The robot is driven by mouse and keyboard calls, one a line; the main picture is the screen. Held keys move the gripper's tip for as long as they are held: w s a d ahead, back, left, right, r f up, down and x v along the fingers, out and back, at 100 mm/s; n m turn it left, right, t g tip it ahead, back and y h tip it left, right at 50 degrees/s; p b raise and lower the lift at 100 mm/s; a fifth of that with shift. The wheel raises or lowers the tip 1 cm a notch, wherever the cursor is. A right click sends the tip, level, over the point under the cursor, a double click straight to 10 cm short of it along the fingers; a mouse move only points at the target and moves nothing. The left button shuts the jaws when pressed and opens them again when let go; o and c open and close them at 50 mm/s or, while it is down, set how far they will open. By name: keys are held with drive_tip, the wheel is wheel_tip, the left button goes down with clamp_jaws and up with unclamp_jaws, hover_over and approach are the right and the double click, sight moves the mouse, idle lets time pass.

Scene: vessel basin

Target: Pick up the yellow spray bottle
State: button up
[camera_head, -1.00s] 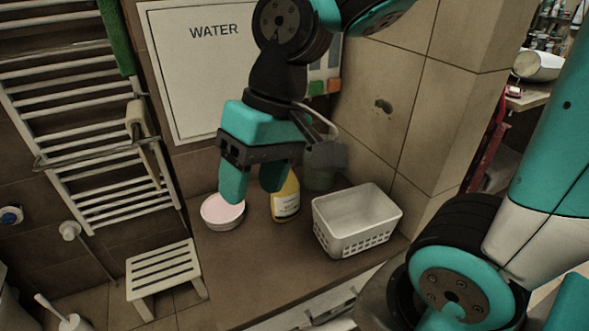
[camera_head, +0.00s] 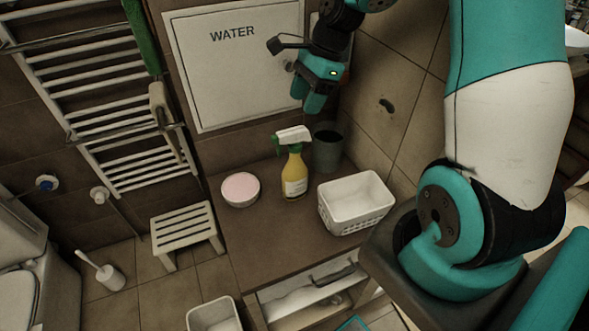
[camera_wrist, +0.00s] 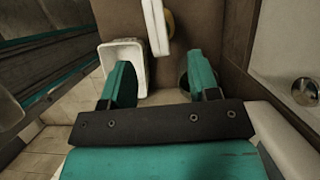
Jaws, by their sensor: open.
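The yellow spray bottle (camera_head: 294,177) stands upright on the brown counter, with a white and green spray head and a pale label. My gripper (camera_head: 314,102) is above and a little right of the bottle, in front of the wall, apart from it and empty. In the wrist view my open gripper (camera_wrist: 160,78) shows its two teal fingers spread. The bottle's white spray head (camera_wrist: 156,26) is beyond them at the top, hiding most of the yellow body (camera_wrist: 168,24).
A white basket (camera_head: 346,226) stands right of the bottle and a dark cup (camera_head: 328,148) behind it. A pink-topped round bowl (camera_head: 240,190) is to its left. The counter (camera_head: 268,246) is bare in front. A WATER panel (camera_head: 236,70) is on the wall behind.

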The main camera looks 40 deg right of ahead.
sight(297, 129)
drive_tip(key=x, duration=0.4)
drive_tip(key=shift+f+p, duration=0.1)
drive_tip(key=shift+p, duration=0.3)
drive_tip(key=shift+s+d+p+x, duration=0.15)
drive_tip(key=shift+p+x, duration=0.4)
drive_tip(key=shift+x, duration=0.75)
drive_tip(key=shift+s+d+p+x, duration=0.1)
drive_tip(key=shift+p+x, duration=0.45)
drive_tip(key=shift+x, duration=0.7)
drive_tip(key=shift+f, duration=0.1)
clamp_jaws()
